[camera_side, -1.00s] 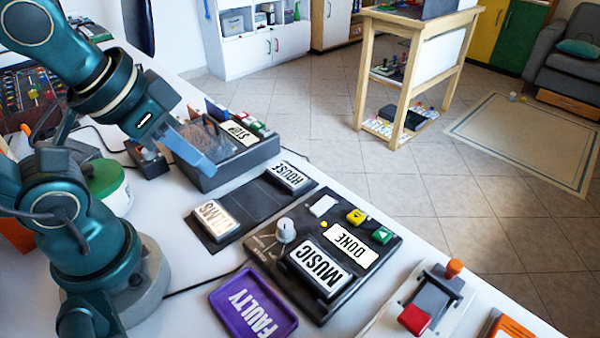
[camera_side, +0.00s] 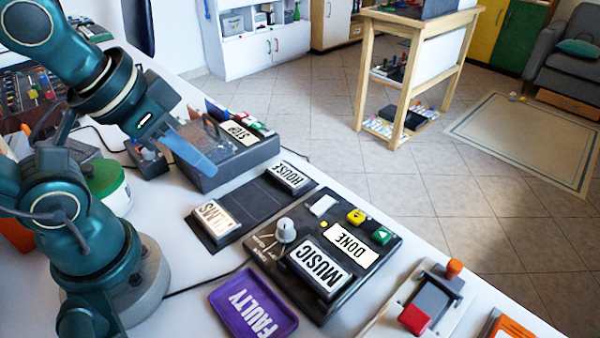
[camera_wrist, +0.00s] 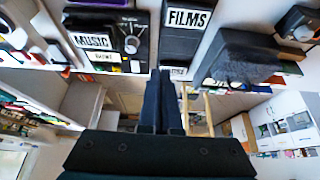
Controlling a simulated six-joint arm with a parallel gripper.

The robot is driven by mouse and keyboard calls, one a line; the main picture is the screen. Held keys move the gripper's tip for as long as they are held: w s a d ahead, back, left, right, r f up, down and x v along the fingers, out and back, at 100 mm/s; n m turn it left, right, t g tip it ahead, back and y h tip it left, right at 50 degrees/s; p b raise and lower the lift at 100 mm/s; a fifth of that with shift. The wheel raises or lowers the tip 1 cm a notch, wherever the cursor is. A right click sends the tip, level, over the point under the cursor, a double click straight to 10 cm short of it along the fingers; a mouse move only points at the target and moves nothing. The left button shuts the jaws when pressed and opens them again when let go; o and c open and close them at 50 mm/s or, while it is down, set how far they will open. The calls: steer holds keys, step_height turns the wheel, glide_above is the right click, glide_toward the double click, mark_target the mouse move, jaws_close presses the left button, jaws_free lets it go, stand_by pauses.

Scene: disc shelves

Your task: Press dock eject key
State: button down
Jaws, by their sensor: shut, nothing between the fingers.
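The dock (camera_side: 360,240) is a dark box on the white table, with a MUSIC cartridge (camera_side: 319,268) seated in it and a white DONE plate (camera_side: 352,245). Along its far edge are a white key (camera_side: 323,206), a yellow key (camera_side: 356,216) and a green key (camera_side: 382,235); the key symbols are too small to read surely. A pale knob (camera_side: 286,230) stands at its left. The dock also shows upside in the wrist view (camera_wrist: 139,64). My gripper (camera_side: 209,170) is shut and empty, left of the dock, above or in front of a grey box. Its fingers show together in the wrist view (camera_wrist: 168,75).
The grey box (camera_side: 240,160) stands left of the dock. A dark shelf (camera_side: 248,197) between them holds FILMS (camera_side: 217,220) and HOUSE (camera_side: 290,177) cartridges. A purple FAULTY tray (camera_side: 225,298) lies in front of the dock. A red-button device (camera_side: 415,318) stands at the right.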

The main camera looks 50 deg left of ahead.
steer(key=w+d+r+n+t+h, duration=0.1)
steer(key=w+d+r+n+t, duration=0.1)
steer(key=w+r+t, duration=0.3)
steer(key=n+g+h, duration=0.2)
steer(key=n, duration=0.1)
glide_above(356, 217)
step_height(356, 217, down, 7)
steer(key=shift+s+a+f, duration=0.15)
steer(key=shift+s+f, duration=0.05)
steer(key=shift+s, duration=0.25)
steer(key=shift+f, duration=4.4)
